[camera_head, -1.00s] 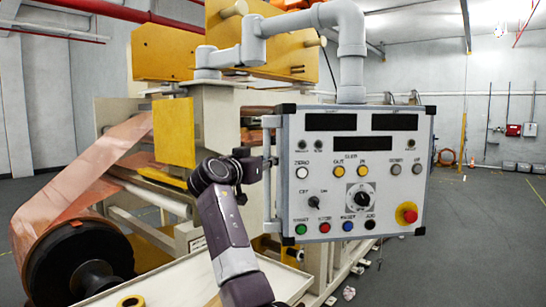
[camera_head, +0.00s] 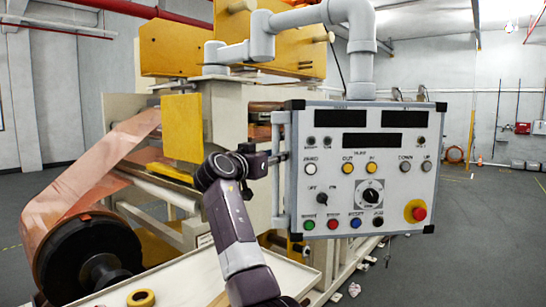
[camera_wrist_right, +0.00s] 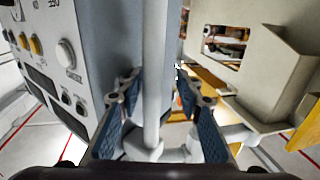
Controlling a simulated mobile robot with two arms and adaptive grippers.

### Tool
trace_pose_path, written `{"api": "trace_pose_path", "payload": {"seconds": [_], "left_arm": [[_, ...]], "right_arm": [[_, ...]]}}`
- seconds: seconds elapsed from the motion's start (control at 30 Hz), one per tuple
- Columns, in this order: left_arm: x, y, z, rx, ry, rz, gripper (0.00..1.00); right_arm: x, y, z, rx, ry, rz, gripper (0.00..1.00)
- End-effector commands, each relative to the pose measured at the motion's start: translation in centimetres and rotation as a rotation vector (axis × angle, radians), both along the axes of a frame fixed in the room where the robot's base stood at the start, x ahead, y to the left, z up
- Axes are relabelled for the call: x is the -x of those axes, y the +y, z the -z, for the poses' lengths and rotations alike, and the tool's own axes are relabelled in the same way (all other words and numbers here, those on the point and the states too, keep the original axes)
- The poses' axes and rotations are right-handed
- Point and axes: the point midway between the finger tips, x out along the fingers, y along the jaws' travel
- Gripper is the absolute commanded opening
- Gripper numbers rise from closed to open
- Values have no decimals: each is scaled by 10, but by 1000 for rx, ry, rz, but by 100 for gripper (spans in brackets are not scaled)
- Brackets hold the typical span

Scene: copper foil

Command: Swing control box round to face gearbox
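The control box (camera_head: 335,185), a grey panel with displays, buttons and a red stop knob, hangs upright from a jointed grey arm (camera_head: 358,70). Its face is toward the head camera. A pale vertical handle (camera_head: 281,190) runs along its left side. My right gripper (camera_head: 278,158) is at this handle. In the right wrist view, the handle (camera_wrist_right: 155,70) stands between the fingers of my right gripper (camera_wrist_right: 158,85), with narrow gaps on both sides. I cannot tell which part of the beige machine (camera_head: 225,125) is the gearbox. My left gripper is not in view.
A copper foil roll (camera_head: 85,260) stands at the lower left, its foil rising to the machine. A pale tray (camera_head: 190,285) with a yellow ring (camera_head: 141,298) lies below my right arm. A yellow plate (camera_head: 181,128) is left of the gripper. Open floor lies right of the box.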

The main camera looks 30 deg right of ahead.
Motion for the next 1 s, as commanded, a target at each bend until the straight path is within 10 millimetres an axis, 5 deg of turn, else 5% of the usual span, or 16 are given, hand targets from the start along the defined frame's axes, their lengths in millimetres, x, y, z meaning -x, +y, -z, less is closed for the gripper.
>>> {"api": "trace_pose_path", "payload": {"seconds": [0.23,0.7,1.0], "left_arm": [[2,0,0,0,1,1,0],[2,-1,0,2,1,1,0],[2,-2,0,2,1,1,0]], "right_arm": [[4,9,1,0,1,0,33],[47,89,1,-2,-1,-4,33],[57,107,0,-1,0,-2,33]]}}
